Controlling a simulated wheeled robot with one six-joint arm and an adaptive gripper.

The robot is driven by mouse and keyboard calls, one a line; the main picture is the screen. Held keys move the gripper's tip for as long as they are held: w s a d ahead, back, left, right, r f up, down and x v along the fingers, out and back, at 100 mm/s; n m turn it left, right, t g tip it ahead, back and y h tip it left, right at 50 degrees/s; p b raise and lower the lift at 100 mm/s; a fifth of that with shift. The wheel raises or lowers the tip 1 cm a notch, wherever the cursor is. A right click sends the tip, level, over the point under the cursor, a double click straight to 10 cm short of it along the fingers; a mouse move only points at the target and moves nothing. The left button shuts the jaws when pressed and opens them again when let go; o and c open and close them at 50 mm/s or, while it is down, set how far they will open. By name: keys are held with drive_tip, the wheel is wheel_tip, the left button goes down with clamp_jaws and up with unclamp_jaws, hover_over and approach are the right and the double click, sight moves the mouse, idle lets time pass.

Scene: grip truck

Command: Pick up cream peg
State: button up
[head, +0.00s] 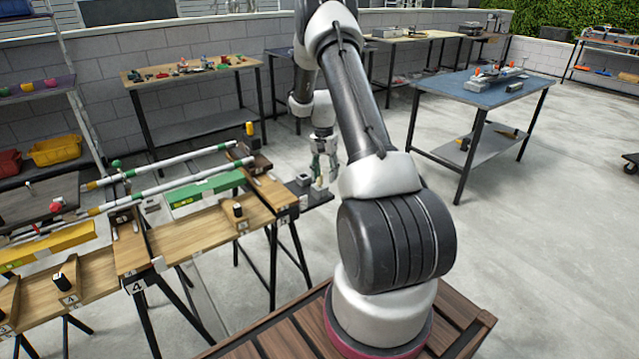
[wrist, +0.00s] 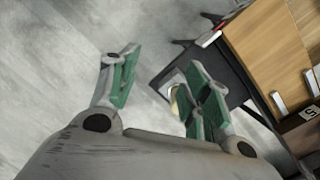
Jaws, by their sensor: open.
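The cream peg (wrist: 174,101) shows in the wrist view as a small pale piece, partly hidden behind the right finger. It also shows in the head view (head: 320,183), just below my fingers, at the small dark shelf (head: 311,197) on the end of the wooden bench. My gripper (wrist: 161,60) is open, with its green-padded fingers wide apart and nothing held between them. In the wrist view the peg is nearer the right finger than the left one. In the head view my gripper (head: 324,166) points down over the shelf. I cannot tell whether a finger touches the peg.
A small grey block (head: 304,180) sits on the shelf left of the peg. The wooden bench (head: 190,235) carries striped poles (head: 170,182) and a green box (head: 207,192). A blue table (head: 465,92) stands at the right. The floor between is clear.

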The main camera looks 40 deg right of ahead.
sight(319, 185)
drive_tip(key=w+m, duration=0.1)
drive_tip(key=w+d+r+m+t, duration=0.1)
drive_tip(key=w, duration=0.1)
drive_tip(key=w+d+r, duration=0.1)
drive_tip(key=w, duration=0.1)
drive_tip(key=shift+w+r+m+h, duration=0.1)
drive_tip(key=shift+w+m+h, duration=0.05)
drive_tip(key=shift+m+h, duration=0.2)
drive_tip(key=shift+w+m, duration=0.1)
drive_tip(key=shift+m, duration=0.35)
drive_tip(key=shift+f, duration=0.3)
wheel_tip(319, 185, down, 2)
wheel_tip(319, 185, down, 5)
drive_tip(key=shift+w+f, duration=0.15)
drive_tip(key=shift+f, duration=0.05)
clamp_jaws()
